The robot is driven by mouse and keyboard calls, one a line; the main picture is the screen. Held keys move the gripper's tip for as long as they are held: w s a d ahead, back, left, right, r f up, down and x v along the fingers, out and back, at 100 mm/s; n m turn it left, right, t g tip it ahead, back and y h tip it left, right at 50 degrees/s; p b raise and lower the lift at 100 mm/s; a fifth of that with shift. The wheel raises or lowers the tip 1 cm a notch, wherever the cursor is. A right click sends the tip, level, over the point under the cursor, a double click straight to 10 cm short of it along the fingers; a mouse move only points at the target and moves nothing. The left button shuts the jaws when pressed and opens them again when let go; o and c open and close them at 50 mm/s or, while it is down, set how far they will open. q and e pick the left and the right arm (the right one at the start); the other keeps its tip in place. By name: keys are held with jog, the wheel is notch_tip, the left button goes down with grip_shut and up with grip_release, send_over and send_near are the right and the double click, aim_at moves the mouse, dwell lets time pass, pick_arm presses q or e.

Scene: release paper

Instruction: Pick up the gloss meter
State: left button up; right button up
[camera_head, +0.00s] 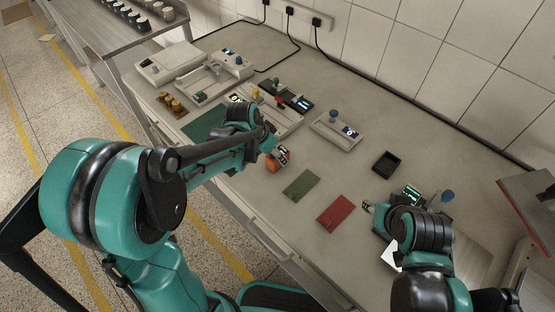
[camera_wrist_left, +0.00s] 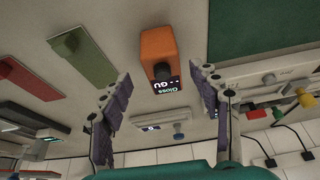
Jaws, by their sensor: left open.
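The gloss meter is a small orange block with a dark display; it stands on the bench in the head view (camera_head: 272,163), just beyond the end of my left arm. In the left wrist view the gloss meter (camera_wrist_left: 158,48) shows its orange body and lettering, between and ahead of the fingertips. My left gripper (camera_wrist_left: 166,75) is open and empty, with one finger on each side; I see no contact. In the head view my left gripper (camera_head: 270,140) is partly hidden by its own wrist. My right gripper (camera_head: 376,212) is at the right side, its jaws unclear.
A green card (camera_head: 301,184) and a red card (camera_head: 336,212) lie right of the meter. A green mat (camera_head: 208,124) and instruments with knobs (camera_head: 270,108) lie behind the left arm. A grey device (camera_head: 336,131) and a black tray (camera_head: 386,164) stand farther back. Bare bench separates them.

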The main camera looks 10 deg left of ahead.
pick_arm(q)
jog(key=b+x, duration=0.2)
jog(key=x, duration=0.3)
jog(key=shift+w+a+r, duration=0.1)
jog(key=shift+w+a, duration=0.05)
jog(key=shift+r, duration=0.1)
grip_shut()
jog(key=shift+r, duration=0.15)
